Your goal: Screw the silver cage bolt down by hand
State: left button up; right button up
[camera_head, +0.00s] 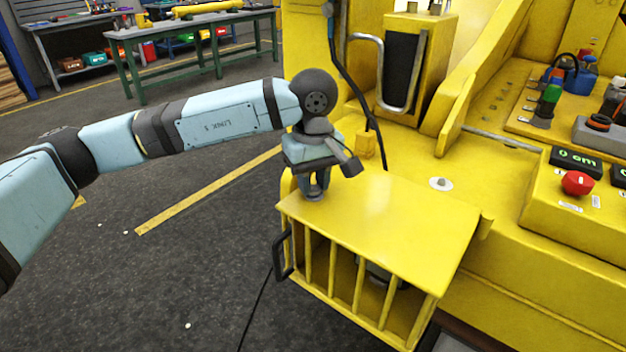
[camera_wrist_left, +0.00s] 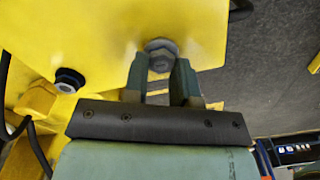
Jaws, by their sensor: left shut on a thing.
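The silver cage bolt (camera_wrist_left: 161,54) is a hex-headed bolt with a round flange at the edge of the yellow cage's top plate (camera_wrist_left: 100,30). My left gripper (camera_wrist_left: 160,72) has its two fingers on either side of the bolt head and is shut on it. In the head view my left gripper (camera_head: 316,190) points down at the far left corner of the yellow cage (camera_head: 390,215). There the gripper hides most of the bolt. I cannot tell how far the bolt sits in its hole. My right gripper is in neither view.
A control box with a red button (camera_head: 577,183) stands at right. Open floor (camera_head: 170,270) lies left of the cage.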

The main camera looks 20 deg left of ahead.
aim_at(313, 187)
pick_arm(q)
jog(key=shift+w+r, duration=0.1)
jog(key=shift+r, duration=0.2)
jog(key=o, duration=0.7)
jog(key=shift+o, duration=1.1)
jog(key=shift+f, duration=0.15)
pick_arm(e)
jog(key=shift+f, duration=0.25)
pick_arm(q)
notch_tip(313, 187, up, 14)
jog(key=p, duration=0.1)
jog(key=shift+p, duration=0.4)
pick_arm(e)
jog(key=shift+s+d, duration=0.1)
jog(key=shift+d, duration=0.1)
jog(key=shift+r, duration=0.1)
